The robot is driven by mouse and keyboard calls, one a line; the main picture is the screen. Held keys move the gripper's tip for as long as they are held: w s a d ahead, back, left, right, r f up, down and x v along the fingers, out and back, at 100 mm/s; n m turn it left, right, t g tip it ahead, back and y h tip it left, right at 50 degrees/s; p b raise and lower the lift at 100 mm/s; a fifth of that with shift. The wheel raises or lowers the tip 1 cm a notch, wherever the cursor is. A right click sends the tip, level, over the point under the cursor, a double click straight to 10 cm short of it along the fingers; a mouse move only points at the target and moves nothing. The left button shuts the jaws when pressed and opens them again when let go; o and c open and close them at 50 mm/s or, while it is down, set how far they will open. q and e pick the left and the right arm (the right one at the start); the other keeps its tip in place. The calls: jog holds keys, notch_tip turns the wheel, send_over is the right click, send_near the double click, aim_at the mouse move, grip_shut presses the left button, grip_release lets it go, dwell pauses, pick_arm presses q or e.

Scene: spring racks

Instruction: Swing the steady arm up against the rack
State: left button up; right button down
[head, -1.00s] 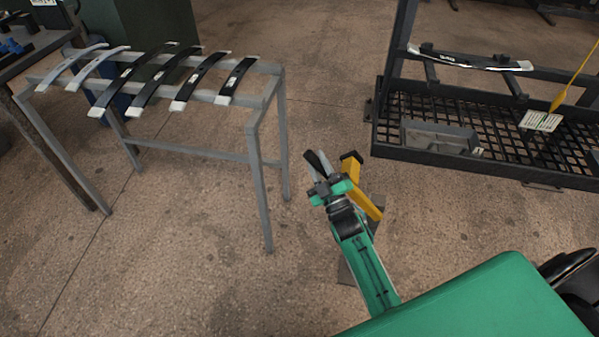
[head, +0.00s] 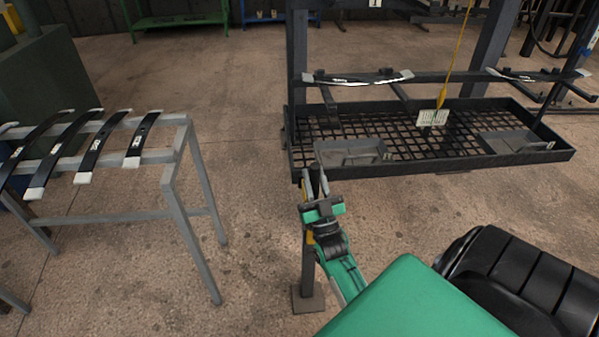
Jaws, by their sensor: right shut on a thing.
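The rack (head: 440,162) is a dark frame with a black mesh tray, right of the middle in the head view. The steady arm (head: 309,238) shows as a sliver of yellow beside my right gripper, mostly hidden by it. A dark post with a square foot plate (head: 308,299) stands below it on the floor. My right gripper (head: 315,180) is shut on a dark upright part, which looks like the end of the steady arm, close to the tray's front left corner. Whether the arm touches the rack cannot be told. My left gripper is not in view.
A grey metal table (head: 178,160) with several dark leaf springs (head: 120,143) stands at the left. A grey bin (head: 350,151) lies in the tray. A yellow cord with a white tag (head: 432,117) hangs over it. Open floor lies between table and rack.

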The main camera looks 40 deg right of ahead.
jog(key=shift+s+d+m+h, duration=0.15)
jog(key=shift+d+m+h, duration=0.1)
jog(key=shift+m+h, duration=0.2)
jog(key=c, duration=1.5)
grip_release()
jog(key=o, duration=0.3)
jog(key=shift+s+d+f, duration=0.1)
jog(key=shift+s+d, duration=0.05)
jog(key=shift+d, duration=0.05)
jog(key=shift+o, duration=0.2)
jog(key=shift+a, duration=0.1)
